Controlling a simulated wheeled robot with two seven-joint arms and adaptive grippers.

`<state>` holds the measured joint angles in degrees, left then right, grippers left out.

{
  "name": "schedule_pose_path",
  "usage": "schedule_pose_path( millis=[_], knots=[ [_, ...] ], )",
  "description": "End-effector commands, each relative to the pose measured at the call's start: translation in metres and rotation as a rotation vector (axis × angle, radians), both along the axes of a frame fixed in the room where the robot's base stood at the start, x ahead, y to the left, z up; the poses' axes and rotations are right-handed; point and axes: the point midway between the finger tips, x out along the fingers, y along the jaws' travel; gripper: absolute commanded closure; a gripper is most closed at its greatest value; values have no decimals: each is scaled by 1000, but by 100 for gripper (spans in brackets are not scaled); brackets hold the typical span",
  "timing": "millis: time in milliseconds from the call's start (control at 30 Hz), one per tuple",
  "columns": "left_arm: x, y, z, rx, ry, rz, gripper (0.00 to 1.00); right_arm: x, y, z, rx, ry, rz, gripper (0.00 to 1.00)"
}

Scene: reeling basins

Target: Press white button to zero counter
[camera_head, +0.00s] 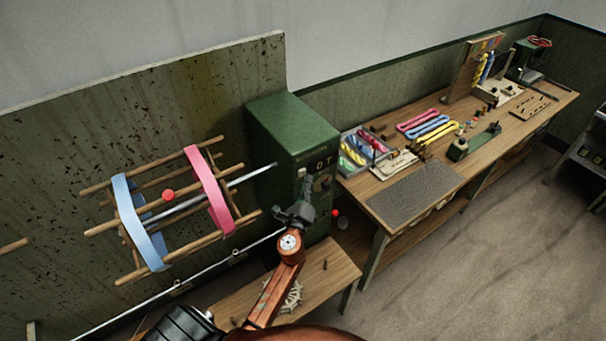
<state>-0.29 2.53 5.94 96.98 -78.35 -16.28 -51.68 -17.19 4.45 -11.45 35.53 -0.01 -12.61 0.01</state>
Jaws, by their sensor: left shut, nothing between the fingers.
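The green machine box (290,130) stands against the wall. Its front face carries a dark counter window (320,163) with pale characters, too small to read surely. A small pale spot, perhaps the white button (302,172), shows at the left of that face, below the counter. The gripper hides the lower part of the face. My right gripper is not in view.
A reel with wooden bars, a blue band (137,222) and a pink band (209,190) sticks out left of the box. A red ball knob (335,212) is close right of my gripper. A long workbench (385,208) with coloured skeins extends right.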

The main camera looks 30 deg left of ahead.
Motion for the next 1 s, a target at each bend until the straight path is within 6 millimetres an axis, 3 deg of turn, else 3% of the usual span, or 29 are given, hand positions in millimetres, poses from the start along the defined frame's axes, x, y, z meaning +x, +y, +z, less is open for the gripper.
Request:
schedule_pose_path(
  millis=[533, 1000],
  knots=[
    [-18, -43, 0, -1, 0, -1, 100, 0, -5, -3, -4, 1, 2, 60],
    [-19, -45, 0, 0, 0, 0, 100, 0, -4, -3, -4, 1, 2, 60]
  ],
)
